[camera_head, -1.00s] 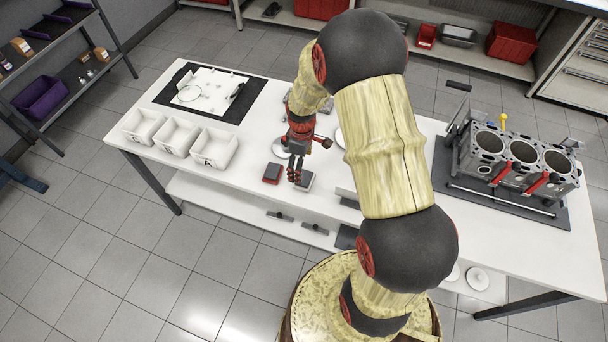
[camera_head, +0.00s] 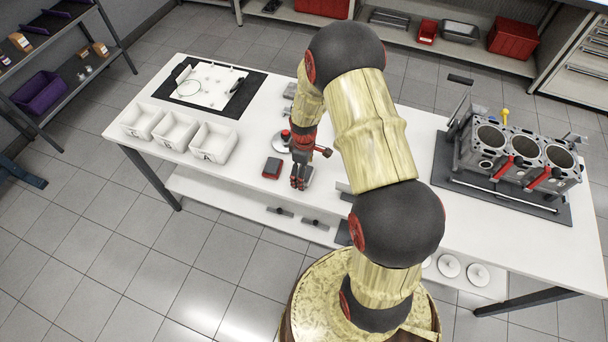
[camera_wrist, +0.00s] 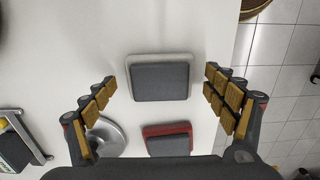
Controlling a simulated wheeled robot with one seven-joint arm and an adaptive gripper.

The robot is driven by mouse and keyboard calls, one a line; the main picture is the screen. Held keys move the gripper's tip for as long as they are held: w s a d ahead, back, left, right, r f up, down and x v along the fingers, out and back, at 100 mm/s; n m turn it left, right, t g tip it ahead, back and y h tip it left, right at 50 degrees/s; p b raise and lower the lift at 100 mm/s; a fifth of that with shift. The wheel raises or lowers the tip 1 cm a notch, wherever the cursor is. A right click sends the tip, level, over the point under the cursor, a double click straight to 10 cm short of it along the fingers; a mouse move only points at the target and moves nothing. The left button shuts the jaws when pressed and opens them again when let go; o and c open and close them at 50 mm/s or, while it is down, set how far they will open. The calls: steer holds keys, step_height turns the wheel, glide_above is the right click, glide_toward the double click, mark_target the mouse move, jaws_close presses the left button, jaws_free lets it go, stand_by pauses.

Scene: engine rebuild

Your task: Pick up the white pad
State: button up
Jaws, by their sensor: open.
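The white pad (camera_wrist: 160,82) has a pale rim and a dark grey top; it lies flat on the white table in the wrist view. In the head view the white pad (camera_head: 309,173) is mostly hidden behind my gripper (camera_head: 298,182). My gripper also shows in the wrist view (camera_wrist: 160,78), open, with its fingers to the left and right of the pad and a gap on each side. Nothing is held. How high the fingertips are above the table is hard to tell.
A red pad (camera_head: 271,168) with a dark top lies close to the left of the white pad. A round metal disc (camera_wrist: 105,137) is nearby. White bins (camera_head: 214,143) stand farther left, an engine block (camera_head: 512,158) at right. The table's front edge is close.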

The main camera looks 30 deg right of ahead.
steer(key=shift+c, duration=1.2)
steer(key=c, duration=1)
steer(key=shift+r, duration=0.55)
step_height(320, 180, up, 2)
steer(key=shift+w+r+p, duration=0.1)
steer(key=shift+r+p, duration=0.05)
steer(key=shift+p, duration=0.2)
steer(key=shift+s+d+r+p, duration=0.25)
steer(key=shift+s+d+r, duration=0.55)
steer(key=shift+d+r, duration=1.1)
steer(key=shift+s+d+r+p, duration=0.25)
steer(key=shift+s+d+r, duration=0.85)
steer(key=shift+d, duration=1.45)
steer(key=shift+s+d+r+p, duration=0.25)
steer(key=shift+s+d+r, duration=0.3)
steer(key=shift+d+r, duration=1.45)
steer(key=shift+d+f, duration=0.2)
